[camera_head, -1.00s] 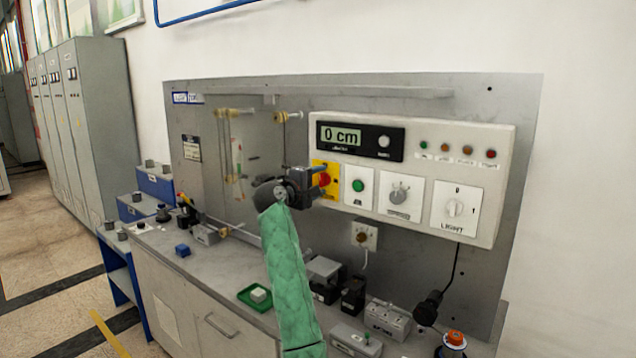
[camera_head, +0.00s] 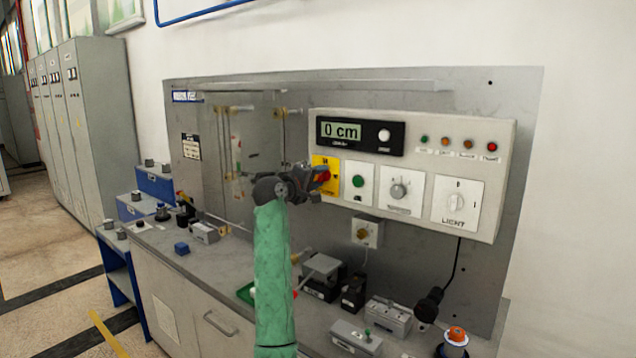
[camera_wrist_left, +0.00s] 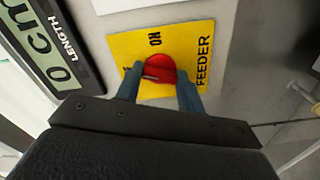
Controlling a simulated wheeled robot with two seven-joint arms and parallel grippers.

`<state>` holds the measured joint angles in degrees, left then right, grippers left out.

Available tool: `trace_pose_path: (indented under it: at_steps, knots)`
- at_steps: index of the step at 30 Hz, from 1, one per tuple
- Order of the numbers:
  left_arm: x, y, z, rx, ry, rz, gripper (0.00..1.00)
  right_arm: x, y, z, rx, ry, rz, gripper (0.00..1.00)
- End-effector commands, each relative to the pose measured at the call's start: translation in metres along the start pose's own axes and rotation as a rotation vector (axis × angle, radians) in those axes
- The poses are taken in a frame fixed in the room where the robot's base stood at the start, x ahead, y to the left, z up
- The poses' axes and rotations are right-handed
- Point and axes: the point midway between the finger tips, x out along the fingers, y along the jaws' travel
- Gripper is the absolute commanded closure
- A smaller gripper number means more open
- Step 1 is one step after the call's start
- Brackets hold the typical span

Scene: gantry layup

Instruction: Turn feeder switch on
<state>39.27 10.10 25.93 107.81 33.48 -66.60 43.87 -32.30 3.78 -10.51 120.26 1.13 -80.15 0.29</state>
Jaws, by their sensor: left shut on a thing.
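The feeder switch is a red rotary knob (camera_wrist_left: 160,68) on a yellow plate (camera_wrist_left: 122,45) lettered FEEDER and ON in the left wrist view. In the head view the yellow plate (camera_head: 332,186) sits at the left end of the white control panel, partly hidden by my gripper. My left gripper (camera_wrist_left: 158,88) is shut on the red knob, one finger on each side of it. In the head view my left gripper (camera_head: 318,178) reaches the plate from the left, with its green-sleeved arm below. My right gripper is not in view.
The white control panel (camera_head: 490,140) also carries a display (camera_head: 342,130) reading 0 cm, a green button (camera_head: 358,181), a grey dial (camera_head: 398,191) and a light switch (camera_head: 455,207). Boxes and a green tray (camera_head: 244,292) stand on the bench below.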

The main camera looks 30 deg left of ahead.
Motion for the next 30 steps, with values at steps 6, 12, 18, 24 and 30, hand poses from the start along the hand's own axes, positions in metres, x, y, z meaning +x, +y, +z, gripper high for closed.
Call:
trace_pose_path:
  at_steps: [6, 12, 18, 24, 30]
  knots:
    - [0.0, -0.004, 0.0, 0.211, 0.0, -0.004, 0.85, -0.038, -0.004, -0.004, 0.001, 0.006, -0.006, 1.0]
    - [0.0, -0.004, 0.0, 0.401, -0.001, -0.005, 0.85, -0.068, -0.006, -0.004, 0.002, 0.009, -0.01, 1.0]
    - [0.0, -0.003, 0.0, 0.591, -0.001, -0.004, 0.85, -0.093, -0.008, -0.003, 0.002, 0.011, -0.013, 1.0]
    - [0.0, -0.003, 0.0, 0.78, -0.002, -0.004, 0.85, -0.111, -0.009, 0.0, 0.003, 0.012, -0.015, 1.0]
    - [0.0, -0.002, 0.0, 0.951, -0.002, -0.004, 0.85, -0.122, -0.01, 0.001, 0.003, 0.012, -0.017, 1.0]
